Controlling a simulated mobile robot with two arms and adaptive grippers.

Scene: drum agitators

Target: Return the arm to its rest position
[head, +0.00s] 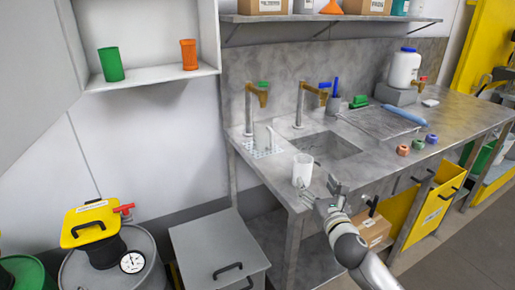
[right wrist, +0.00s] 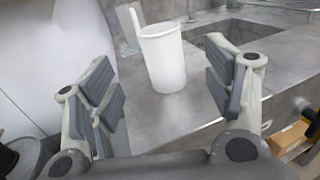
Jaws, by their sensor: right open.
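My right gripper (head: 322,193) is at the front edge of the metal sink counter, in the head view. In the right wrist view my right gripper (right wrist: 167,100) has its fingers wide apart with nothing between their pads. A white cup (head: 303,170) stands upright on the counter just beyond the fingers, left of the sink. The cup also shows in the right wrist view (right wrist: 163,58), ahead of the open fingers. I cannot tell the exact gap between cup and fingertips. My left gripper is not in either view.
The counter (head: 385,160) has a sink basin (head: 325,146), two taps and a white jug (head: 403,69). Several coloured rings lie at its front right. A grey cabinet (head: 220,250) and a drum with a yellow-topped agitator (head: 90,223) stand at left.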

